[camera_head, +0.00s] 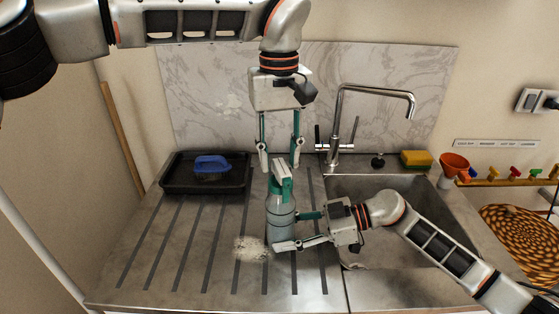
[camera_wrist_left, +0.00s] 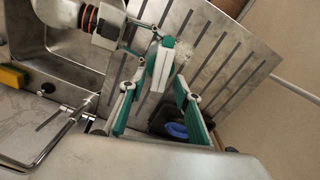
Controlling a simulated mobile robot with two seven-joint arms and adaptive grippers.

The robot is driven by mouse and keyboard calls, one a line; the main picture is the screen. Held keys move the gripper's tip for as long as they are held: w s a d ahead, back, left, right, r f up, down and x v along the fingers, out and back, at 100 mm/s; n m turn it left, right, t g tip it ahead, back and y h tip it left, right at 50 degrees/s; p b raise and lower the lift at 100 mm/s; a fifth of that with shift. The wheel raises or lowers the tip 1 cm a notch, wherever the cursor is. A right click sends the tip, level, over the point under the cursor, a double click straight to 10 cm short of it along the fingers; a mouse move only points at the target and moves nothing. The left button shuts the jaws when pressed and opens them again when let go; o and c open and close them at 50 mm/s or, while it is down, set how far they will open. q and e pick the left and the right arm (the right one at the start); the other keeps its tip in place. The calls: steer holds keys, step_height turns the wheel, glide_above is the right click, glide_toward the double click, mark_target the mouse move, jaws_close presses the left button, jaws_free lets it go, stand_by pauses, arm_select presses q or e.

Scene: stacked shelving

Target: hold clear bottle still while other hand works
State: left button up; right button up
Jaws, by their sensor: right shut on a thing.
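The clear bottle (camera_head: 281,222) stands upright on the steel drainer and has a teal and white trigger head, also seen in the left wrist view (camera_wrist_left: 160,67). My right gripper (camera_head: 287,231) is shut on the bottle's body from the right, with one finger behind and one in front. My left gripper (camera_head: 278,161) points down above the trigger head with its fingers spread and nothing between them. In the left wrist view its fingers (camera_wrist_left: 154,88) frame the head from both sides, apart from it.
A black tray (camera_head: 178,188) with a blue-handled brush (camera_head: 211,164) stands at the back left. The sink (camera_head: 385,200) and tap (camera_head: 340,120) are to the right, with a yellow sponge (camera_head: 416,158) behind. A whitish patch (camera_head: 250,249) lies left of the bottle.

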arm_select(q)
steer(key=shift+r, duration=0.8)
arm_select(e)
steer(key=shift+f, duration=0.1)
arm_select(q)
steer(key=n, duration=0.5)
steer(key=shift+s+a+n, duration=0.1)
steer(key=shift+n, duration=0.2)
steer(key=n, duration=0.5)
steer(key=shift+s+a, duration=0.1)
steer(key=n, duration=0.6)
steer(key=shift+s, duration=0.15)
steer(key=n, duration=0.6)
steer(key=shift+s, duration=0.15)
